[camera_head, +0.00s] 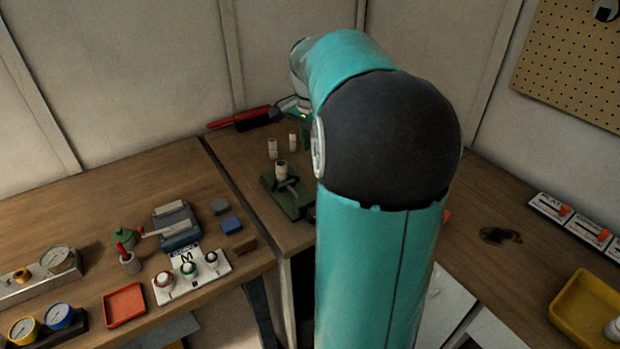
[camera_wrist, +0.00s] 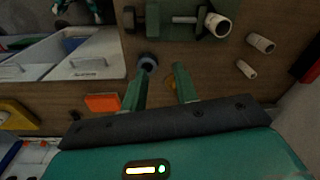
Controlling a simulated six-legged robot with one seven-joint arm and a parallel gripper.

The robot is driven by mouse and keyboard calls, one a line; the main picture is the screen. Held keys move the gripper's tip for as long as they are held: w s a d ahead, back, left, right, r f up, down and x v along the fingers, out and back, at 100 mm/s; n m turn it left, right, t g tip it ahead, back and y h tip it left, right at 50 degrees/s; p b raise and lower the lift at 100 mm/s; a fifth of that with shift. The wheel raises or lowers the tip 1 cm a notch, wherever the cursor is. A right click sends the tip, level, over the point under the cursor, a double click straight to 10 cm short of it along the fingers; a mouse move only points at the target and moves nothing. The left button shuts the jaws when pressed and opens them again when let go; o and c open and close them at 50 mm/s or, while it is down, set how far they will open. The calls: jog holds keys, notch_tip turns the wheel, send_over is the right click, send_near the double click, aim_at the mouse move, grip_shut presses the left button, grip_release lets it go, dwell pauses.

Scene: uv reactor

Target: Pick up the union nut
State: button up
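My gripper (camera_wrist: 163,70) shows in the wrist view with its two green fingers apart and nothing held between the tips. A small dark grey-blue ring (camera_wrist: 148,61), possibly the union nut, lies on the wooden bench just beyond the left fingertip. A small yellow-orange patch (camera_wrist: 170,84) shows between the fingers; I cannot tell what it is. A green vise (camera_wrist: 183,18) lies beyond the fingertips with a white pipe piece (camera_wrist: 217,25) at its right.
Loose white fittings (camera_wrist: 260,42) lie right of the vise. Grey bins (camera_wrist: 92,66) and an orange block (camera_wrist: 102,102) are to the left in the wrist view. In the head view, a red tool (camera_head: 240,119) lies near the wall and a yellow tray (camera_head: 590,310) stands at right.

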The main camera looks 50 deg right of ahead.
jog(key=s+d+f+m+y, duration=0.1)
jog(key=s+d+f+m, duration=0.25)
jog(key=d, duration=0.55)
jog(key=f, duration=0.8)
jog(key=w+f, duration=0.1)
jog(key=f, duration=0.4)
jog(key=shift+a, duration=0.25)
jog(key=shift+c, duration=0.3)
grip_shut()
